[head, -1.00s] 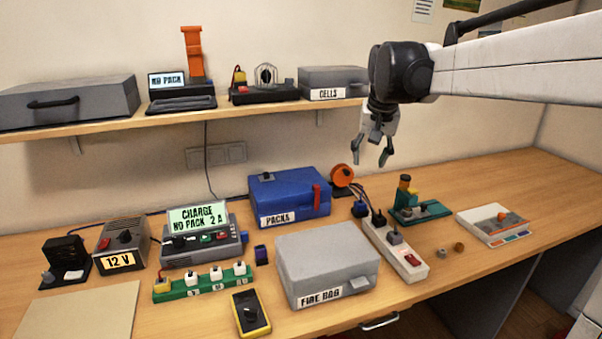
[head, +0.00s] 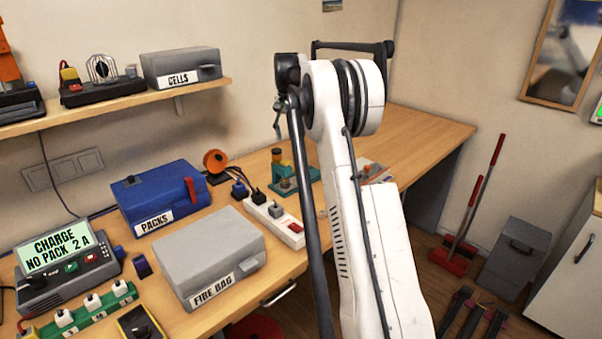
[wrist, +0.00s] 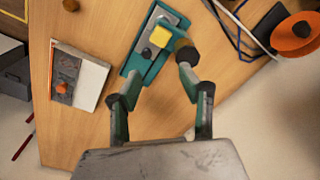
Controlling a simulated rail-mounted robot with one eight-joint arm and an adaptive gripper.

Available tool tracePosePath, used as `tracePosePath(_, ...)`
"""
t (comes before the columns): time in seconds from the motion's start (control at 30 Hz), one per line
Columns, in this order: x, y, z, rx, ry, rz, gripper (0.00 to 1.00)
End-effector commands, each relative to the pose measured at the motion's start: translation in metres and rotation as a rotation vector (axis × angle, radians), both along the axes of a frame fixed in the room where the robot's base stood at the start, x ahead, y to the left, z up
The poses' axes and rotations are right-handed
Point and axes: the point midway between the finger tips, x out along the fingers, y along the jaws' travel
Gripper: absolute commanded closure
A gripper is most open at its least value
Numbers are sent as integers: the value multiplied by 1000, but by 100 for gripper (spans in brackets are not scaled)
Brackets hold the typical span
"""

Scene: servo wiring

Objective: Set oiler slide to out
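A teal bench device (head: 281,183) with a dark green and brown upright part stands toward the back of the bench, beside the power strip; it may be the oiler, but no label is readable. In the wrist view the teal device (wrist: 140,56) lies below my gripper, with a grey plate and a yellow block on top. My gripper (wrist: 158,72) is open, its fingers spread over the near end of the device. I cannot tell whether they touch it. In the head view my arm partly hides the gripper (head: 278,120). The slide's position is not clear.
A white tray (wrist: 88,82) with an orange-knobbed part lies beside the device. An orange reel (wrist: 294,36) and cables are on its other side. The power strip (head: 272,219), grey fire bag box (head: 205,250) and blue packs box (head: 155,192) stand nearby.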

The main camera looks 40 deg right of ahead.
Motion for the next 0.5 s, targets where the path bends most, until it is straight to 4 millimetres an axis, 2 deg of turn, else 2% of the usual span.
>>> tracePosePath(0.03, 2, -13, -10, 5, 9, -18, 61)
tracePosePath(0.1, 3, -27, -22, 13, 22, -39, 61)
tracePosePath(0.2, 3, -40, -34, 21, 35, -60, 61)
tracePosePath(0.33, 2, -49, -43, 27, 43, -74, 61)
tracePosePath(0.5, 2, -51, -54, 28, 45, -77, 61)
